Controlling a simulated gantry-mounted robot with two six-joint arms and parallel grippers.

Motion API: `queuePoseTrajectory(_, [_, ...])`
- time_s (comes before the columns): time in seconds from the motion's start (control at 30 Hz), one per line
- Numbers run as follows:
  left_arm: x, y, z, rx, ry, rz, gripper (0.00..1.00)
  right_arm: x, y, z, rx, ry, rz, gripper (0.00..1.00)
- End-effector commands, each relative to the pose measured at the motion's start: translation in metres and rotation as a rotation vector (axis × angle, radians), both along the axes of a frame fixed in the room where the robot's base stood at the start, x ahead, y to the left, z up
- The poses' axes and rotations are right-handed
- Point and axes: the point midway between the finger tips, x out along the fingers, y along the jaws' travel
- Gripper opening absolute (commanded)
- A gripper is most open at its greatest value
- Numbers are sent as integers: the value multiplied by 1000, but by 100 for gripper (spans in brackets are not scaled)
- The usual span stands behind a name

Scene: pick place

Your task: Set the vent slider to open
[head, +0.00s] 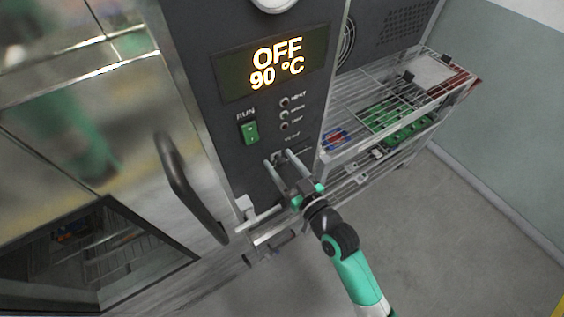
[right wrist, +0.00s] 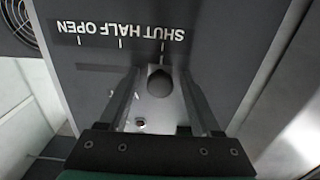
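The vent slider's dark round knob (right wrist: 159,82) shows in the right wrist view on the dark panel. It lines up with the rightmost of three white tick marks, at the SHUT end of the upside-down scale (right wrist: 120,30); OPEN is at the left end. My right gripper (right wrist: 160,75) is open, one finger on each side of the knob, with a visible gap to each. In the head view the right gripper (head: 279,158) reaches the panel below the indicator lights, and its fingers largely hide the slider. My left gripper is not in view.
The oven panel has a display (head: 272,66) reading OFF 90 °C and a green RUN switch (head: 250,132). A dark door handle (head: 186,190) stands out left of the gripper. A wire rack cart (head: 390,115) is at the right, with open floor (head: 460,230) in front.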

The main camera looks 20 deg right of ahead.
Motion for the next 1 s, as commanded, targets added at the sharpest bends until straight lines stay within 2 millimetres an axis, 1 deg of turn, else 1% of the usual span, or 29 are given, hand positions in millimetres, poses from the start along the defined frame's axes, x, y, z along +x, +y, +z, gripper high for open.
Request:
queuePoseTrajectory(0.03, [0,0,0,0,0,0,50,0,0,0,0,0,0,55])
queuePoseTrajectory(0.07, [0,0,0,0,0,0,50,0,0,0,0,0,0,50])
queuePoseTrajectory(0.1, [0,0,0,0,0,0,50,0,0,0,0,0,0,43])
queuePoseTrajectory(0.17, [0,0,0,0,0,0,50,0,0,0,0,0,0,32])
queuePoseTrajectory(0.2, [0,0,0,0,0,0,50,0,0,0,0,0,0,25])
queuePoseTrajectory(0.33, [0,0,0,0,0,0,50,0,0,0,0,0,0,1])
queuePoseTrajectory(0.37, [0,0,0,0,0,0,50,0,0,0,0,0,0,0])
queuePoseTrajectory(1.0, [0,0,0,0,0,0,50,0,0,0,0,0,0,0])
